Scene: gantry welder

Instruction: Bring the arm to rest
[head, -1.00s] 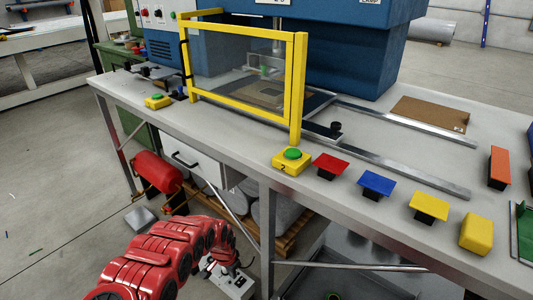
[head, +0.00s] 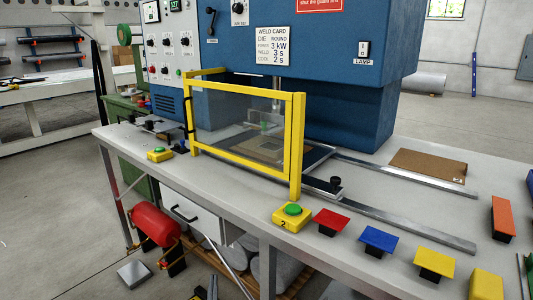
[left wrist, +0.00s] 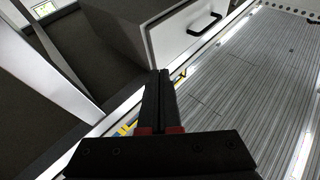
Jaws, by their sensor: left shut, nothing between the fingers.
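The red arm is outside the head view now. My right gripper is in neither view.
The welder bench (head: 235,215) carries a yellow-framed guard (head: 244,165), two green buttons on yellow boxes (head: 292,215), and several coloured plates on black blocks (head: 378,240). A red cylinder (head: 155,224) and a pedal-like grey plate (head: 134,273) are low at left. Floor at far left is clear.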

